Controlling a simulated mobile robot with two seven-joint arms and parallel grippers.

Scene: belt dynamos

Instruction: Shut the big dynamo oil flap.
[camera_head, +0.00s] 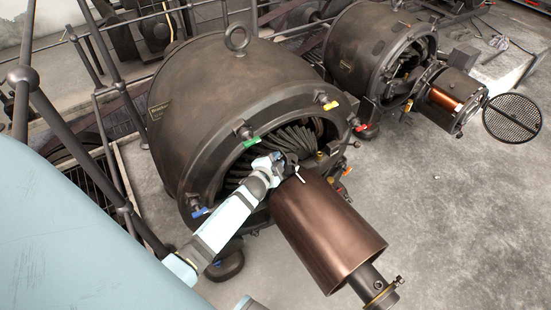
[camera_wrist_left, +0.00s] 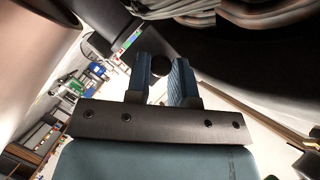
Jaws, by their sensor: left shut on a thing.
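The big dynamo (camera_head: 215,95) is the large dark brown machine left of centre in the head view, with an eye ring on top and coloured tags around its front rim. Its copper-brown drum (camera_head: 328,232) juts out toward the lower right. My left gripper (camera_head: 290,165) is at the dynamo's open front, by the windings and the drum's inner end. In the left wrist view its blue fingers are shut on a small dark round-ended part (camera_wrist_left: 160,66). I cannot tell from these frames which part is the oil flap or whether it is open. My right gripper is not in view.
A smaller dynamo (camera_head: 378,55) stands behind at the upper right, with a round mesh disc (camera_head: 511,118) beside it. Dark railings (camera_head: 75,105) run along the left. The concrete floor (camera_head: 460,220) at the right is clear.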

